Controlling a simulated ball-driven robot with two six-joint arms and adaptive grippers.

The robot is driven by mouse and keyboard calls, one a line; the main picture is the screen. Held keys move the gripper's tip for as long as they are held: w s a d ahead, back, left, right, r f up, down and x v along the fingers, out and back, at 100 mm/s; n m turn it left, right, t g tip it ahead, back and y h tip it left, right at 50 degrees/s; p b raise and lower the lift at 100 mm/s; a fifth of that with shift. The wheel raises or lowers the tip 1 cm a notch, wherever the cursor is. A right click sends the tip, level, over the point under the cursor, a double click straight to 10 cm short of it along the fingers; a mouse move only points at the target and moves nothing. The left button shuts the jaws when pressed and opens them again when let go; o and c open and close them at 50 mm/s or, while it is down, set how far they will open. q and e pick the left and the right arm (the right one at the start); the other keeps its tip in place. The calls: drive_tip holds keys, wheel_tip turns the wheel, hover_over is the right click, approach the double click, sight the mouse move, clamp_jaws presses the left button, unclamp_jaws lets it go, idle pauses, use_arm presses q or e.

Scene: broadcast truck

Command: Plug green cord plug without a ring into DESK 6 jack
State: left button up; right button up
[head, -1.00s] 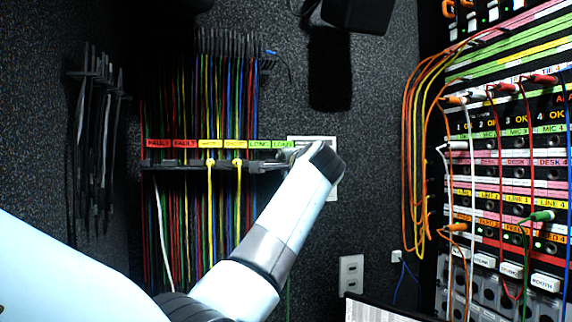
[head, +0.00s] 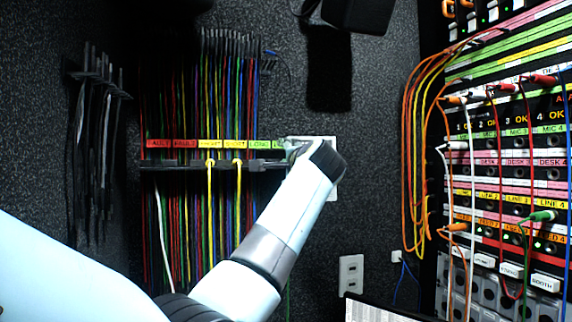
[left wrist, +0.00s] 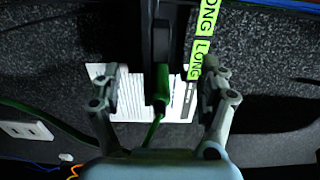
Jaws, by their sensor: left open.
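My left gripper (left wrist: 162,78) is open, with its two fingers apart on either side of a hanging green cord (left wrist: 158,130) in the left wrist view. The cord's upper end is a dark plug or sleeve (left wrist: 161,60) between the fingers, with no finger visibly touching it. I cannot tell whether it has a ring. In the head view this gripper (head: 298,148) is at the right end of the cord rack (head: 190,166), partly hidden by my arm. The DESK row (head: 516,163) of the jack panel shows at the right; no DESK 6 label is in view. My right gripper is not in view.
LONG labels (left wrist: 202,58) hang close by the right finger. Many coloured cords (head: 190,220) hang on the rack. Another green plug (head: 541,216) is in the jack panel, among red, white and orange cords. A wall outlet (head: 351,276) is below right of my arm.

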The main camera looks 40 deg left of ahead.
use_arm(q)
drive_tip(key=v, duration=1.1)
drive_tip(key=shift+s+d, duration=0.25)
drive_tip(key=shift+d, duration=0.05)
